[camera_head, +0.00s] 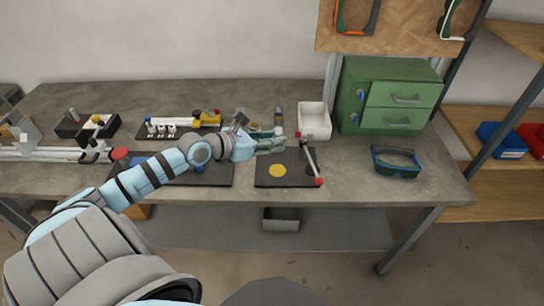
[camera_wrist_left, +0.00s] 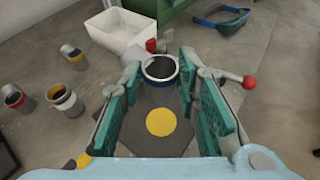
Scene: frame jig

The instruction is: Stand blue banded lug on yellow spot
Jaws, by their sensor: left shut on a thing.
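The blue banded lug (camera_wrist_left: 160,79) is a short grey cup with a dark open mouth. In the left wrist view it sits between the tips of my left gripper's teal finger pads. My left gripper (camera_head: 280,142) is shut on it, above the back part of a dark plate (camera_head: 262,181). The yellow spot (camera_head: 277,171) is a flat disc on that plate, bare and nearer the front in the head view. It also shows in the left wrist view (camera_wrist_left: 161,122), between the fingers. The lug is hard to make out in the head view. My right gripper is not in view.
A clamp with a red-tipped handle (camera_head: 318,182) stands at the plate's right side. A white bin (camera_head: 314,120) and green drawers (camera_head: 390,98) are behind. Other lugs, one yellow banded (camera_wrist_left: 62,98) and one red banded (camera_wrist_left: 15,98), stand left. Goggles (camera_head: 397,163) lie right.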

